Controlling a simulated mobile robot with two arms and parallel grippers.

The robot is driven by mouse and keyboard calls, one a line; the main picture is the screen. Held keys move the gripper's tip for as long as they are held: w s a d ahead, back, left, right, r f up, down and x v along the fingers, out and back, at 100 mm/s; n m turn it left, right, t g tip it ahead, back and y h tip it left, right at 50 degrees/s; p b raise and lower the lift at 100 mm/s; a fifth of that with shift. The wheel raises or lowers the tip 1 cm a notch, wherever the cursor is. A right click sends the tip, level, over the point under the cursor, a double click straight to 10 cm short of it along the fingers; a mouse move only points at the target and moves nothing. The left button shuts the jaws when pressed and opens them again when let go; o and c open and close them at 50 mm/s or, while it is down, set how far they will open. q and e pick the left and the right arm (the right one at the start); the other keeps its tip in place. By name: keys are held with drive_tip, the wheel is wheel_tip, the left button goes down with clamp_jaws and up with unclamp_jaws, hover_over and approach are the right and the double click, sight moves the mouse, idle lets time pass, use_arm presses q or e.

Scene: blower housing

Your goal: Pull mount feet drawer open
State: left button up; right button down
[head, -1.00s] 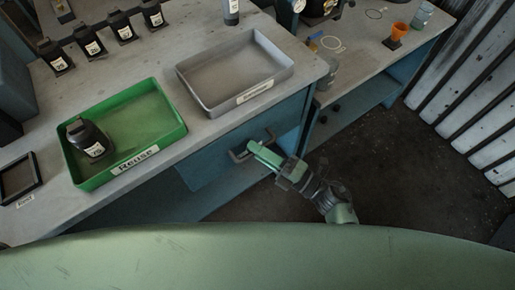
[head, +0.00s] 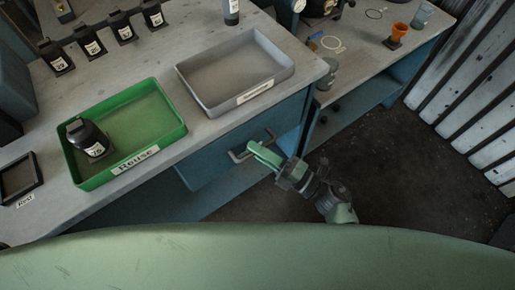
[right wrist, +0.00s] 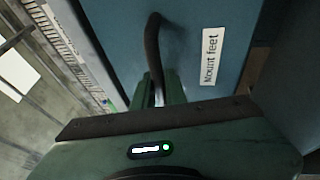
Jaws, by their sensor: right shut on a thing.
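The blue mount feet drawer (head: 215,165) is under the workbench top, below the grey tray. Its "Mount feet" label (right wrist: 211,56) shows in the right wrist view. The dark bar handle (head: 240,156) stands out from its front, and also shows in the right wrist view (right wrist: 152,42). My right gripper (head: 252,147) is at the handle with its green fingers on either side of the bar, shut on it; the fingers also show in the right wrist view (right wrist: 160,92). Whether the drawer front stands out from the bench is hard to tell. My left gripper is not in view.
Several black bottles line the back. A second bench (head: 400,62) is at the right. Dark floor (head: 430,150) is clear in front.

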drive_tip(key=shift+s+d, duration=0.1)
idle(0.6)
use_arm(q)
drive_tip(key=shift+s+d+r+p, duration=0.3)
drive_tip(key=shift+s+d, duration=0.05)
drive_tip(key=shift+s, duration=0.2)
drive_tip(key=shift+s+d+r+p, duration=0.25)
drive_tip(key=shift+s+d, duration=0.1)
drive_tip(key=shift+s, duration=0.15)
use_arm(e)
drive_tip(key=s+d, duration=0.7)
drive_tip(key=s, duration=0.3)
drive_tip(key=s+d, duration=0.7)
drive_tip(key=s, duration=0.3)
drive_tip(key=shift+d, duration=0.25)
drive_tip(key=c, duration=1.5)
unclamp_jaws()
drive_tip(key=shift+o, duration=0.2)
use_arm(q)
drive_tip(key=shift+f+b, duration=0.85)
use_arm(e)
drive_tip(key=v, duration=0.8)
